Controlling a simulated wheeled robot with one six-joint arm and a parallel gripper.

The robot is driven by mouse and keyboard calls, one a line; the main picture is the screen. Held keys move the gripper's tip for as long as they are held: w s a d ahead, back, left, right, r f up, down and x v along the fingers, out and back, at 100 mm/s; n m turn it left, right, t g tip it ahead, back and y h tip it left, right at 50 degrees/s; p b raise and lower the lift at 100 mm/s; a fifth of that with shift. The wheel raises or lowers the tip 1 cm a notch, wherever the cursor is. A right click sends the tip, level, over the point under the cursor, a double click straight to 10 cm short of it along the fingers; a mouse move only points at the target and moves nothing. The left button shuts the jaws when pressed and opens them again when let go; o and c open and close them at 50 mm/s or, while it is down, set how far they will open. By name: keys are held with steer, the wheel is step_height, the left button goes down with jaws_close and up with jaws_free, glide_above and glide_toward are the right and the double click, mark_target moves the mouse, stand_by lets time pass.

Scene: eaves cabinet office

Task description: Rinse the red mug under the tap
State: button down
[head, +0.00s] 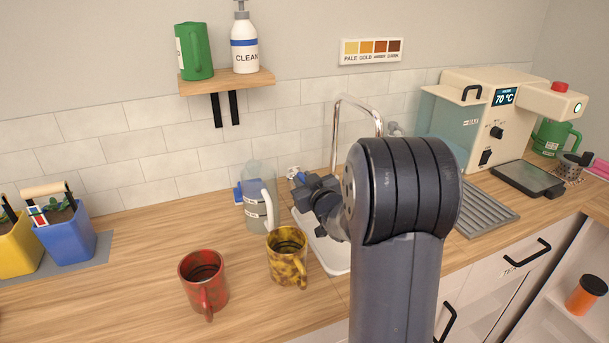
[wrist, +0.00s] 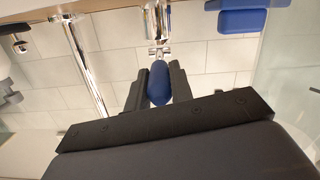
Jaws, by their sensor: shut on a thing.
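The red mug (head: 196,268) stands upright on the wooden counter at the front left, apart from my gripper; dark inside, its handle faces the front. The chrome tap (head: 338,130) arches over the sink (head: 333,260) at the back; its lower spout end is hidden behind my arm. My gripper (head: 302,181) is at the tap's base. In the wrist view my gripper (wrist: 157,95) is shut on a blue handle (wrist: 158,80) that appears joined to a chrome fitting (wrist: 158,22) of the tap. I cannot tell whether water runs.
A yellow-brown mug (head: 287,258) stands between the red mug and the sink. Plant pots (head: 65,235) are at far left, a coffee machine (head: 480,125) at right. A shelf (head: 228,82) hangs above.

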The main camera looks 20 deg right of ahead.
stand_by(0.3)
steer(key=c, duration=1.3)
jaws_free()
steer(key=shift+o, duration=0.2)
steer(key=s+r, duration=0.1)
steer(key=s, duration=0.9)
steer(key=shift+s+r, duration=0.25)
steer(key=shift+s, duration=0.1)
steer(key=shift+w, duration=0.1)
